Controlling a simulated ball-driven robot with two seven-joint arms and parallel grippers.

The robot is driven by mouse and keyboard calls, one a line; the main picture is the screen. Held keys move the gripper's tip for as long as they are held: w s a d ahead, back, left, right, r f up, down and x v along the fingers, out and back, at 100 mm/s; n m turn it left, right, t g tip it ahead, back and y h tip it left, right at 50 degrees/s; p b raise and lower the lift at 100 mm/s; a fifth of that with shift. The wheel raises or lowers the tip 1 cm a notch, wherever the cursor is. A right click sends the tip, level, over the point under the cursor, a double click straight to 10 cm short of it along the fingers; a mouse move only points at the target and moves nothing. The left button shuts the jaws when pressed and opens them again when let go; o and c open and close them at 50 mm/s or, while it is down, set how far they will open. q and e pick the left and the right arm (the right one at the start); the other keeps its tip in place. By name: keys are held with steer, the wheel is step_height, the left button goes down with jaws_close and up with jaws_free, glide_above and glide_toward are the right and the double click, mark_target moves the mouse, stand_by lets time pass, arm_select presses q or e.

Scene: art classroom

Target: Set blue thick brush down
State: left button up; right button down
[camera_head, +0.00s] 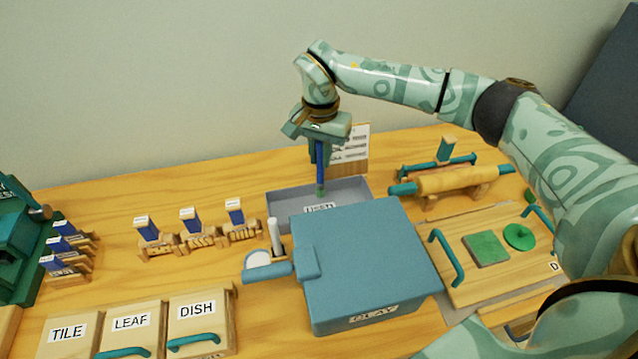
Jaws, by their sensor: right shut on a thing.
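The blue thick brush (320,165) hangs upright, its green tip pointing down, over the grey open tray (352,188) at the back of the table. My right gripper (318,140) is shut on the upper part of the brush. The tray carries a label on its front, partly hidden by the blue clay box (370,255). I cannot tell whether the brush tip touches the tray floor. My left gripper is not in view.
A wooden rolling pin (455,180) rests right of the tray. Several small stamps on wooden stands (190,238) are at left. Labelled wooden boxes (133,330) line the front. A board with green clay pieces (486,247) lies at right. Bare table shows behind the stamps.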

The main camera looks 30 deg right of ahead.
mark_target(320, 182)
steer(key=shift+f+b, duration=0.55)
steer(key=shift+f, duration=1.95)
steer(key=shift+f, duration=0.15)
steer(key=c, duration=1.4)
jaws_free()
step_height(320, 182, up, 12)
steer(key=p, duration=0.3)
steer(key=shift+r, duration=0.2)
